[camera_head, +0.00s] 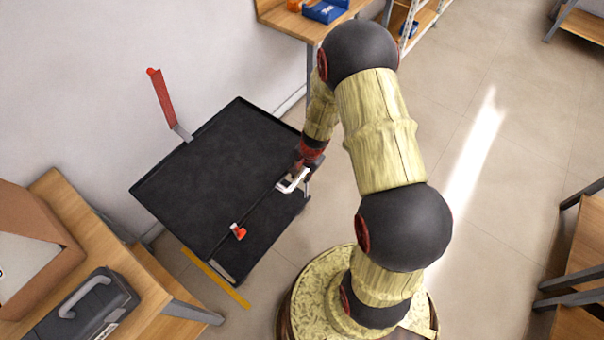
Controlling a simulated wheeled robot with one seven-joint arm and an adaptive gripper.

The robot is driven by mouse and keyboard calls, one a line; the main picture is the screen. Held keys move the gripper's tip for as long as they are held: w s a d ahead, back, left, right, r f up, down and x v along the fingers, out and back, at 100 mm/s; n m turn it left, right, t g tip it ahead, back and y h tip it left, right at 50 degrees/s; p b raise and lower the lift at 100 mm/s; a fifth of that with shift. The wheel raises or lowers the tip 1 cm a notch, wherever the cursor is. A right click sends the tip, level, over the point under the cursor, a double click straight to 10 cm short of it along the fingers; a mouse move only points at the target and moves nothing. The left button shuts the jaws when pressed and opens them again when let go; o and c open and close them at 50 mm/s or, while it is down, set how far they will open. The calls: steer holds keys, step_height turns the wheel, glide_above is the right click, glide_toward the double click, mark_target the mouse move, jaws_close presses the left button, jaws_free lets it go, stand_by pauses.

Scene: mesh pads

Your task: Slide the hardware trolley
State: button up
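The hardware trolley (215,165) has a black flat top with a raised rim and a dark lower deck below its front edge. My gripper (293,180) is at the trolley's right front edge, beside a pale U-shaped piece there. The fingers are small and partly hidden by my wrist. I cannot tell whether they touch the trolley or are closed on anything.
A wooden table (75,205) with a cardboard box (35,250) and dark toolbox (85,310) stands at lower left. A yellow floor strip (215,278) lies between table and trolley. A workbench (285,22) stands behind. Floor at right is mostly clear; wooden furniture (585,240) stands at the edge.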

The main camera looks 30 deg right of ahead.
steer(key=shift+o, duration=1)
steer(key=shift+w+r, duration=0.1)
steer(key=shift+r, duration=0.15)
step_height(320, 180, up, 11)
steer(key=s+d, duration=0.1)
steer(key=s, duration=0.1)
steer(key=shift+r, duration=0.15)
steer(key=shift+s, duration=0.1)
